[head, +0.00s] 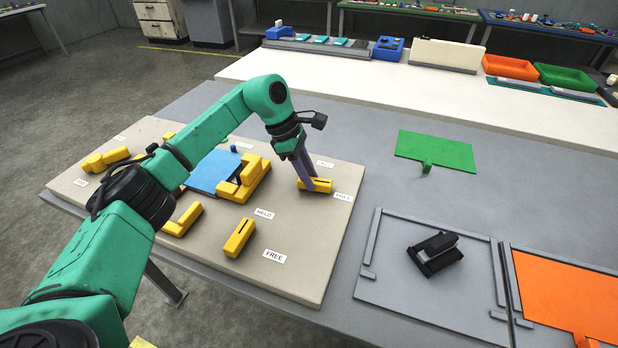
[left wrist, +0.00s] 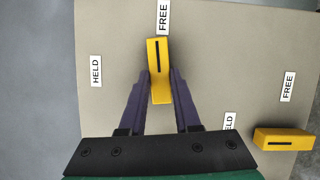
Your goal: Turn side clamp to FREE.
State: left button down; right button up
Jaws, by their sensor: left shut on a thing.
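The side clamp held by my left gripper is a yellow block (head: 320,187) with a dark slot, at the right edge of the beige board (head: 300,290). Its slotted bar points toward the FREE label (head: 342,196); the HELD label (head: 325,164) lies behind it. In the left wrist view the clamp (left wrist: 158,55) lines up with the FREE label (left wrist: 163,17), and the HELD label (left wrist: 96,70) is off to the left. My left gripper (head: 306,180) has its purple fingers on both sides of the clamp, shut on it. My right gripper is not in view.
A blue plate (head: 210,172) and yellow blocks (head: 243,185) fill the board's middle. A black object (head: 435,253) lies on a grey framed tray (head: 400,295) to the right.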

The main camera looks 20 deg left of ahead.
pick_arm(q)
jog(key=shift+w+r+m+g, duration=0.15)
jog(key=shift+m+g, duration=0.15)
jog(key=shift+m, duration=0.5)
jog(key=c, duration=0.6)
grip_release()
jog(key=shift+a+r, duration=0.15)
jog(key=shift+r, duration=0.1)
jog(key=v, duration=1.4)
jog(key=shift+w+b, duration=0.1)
jog(key=shift+b, duration=0.2)
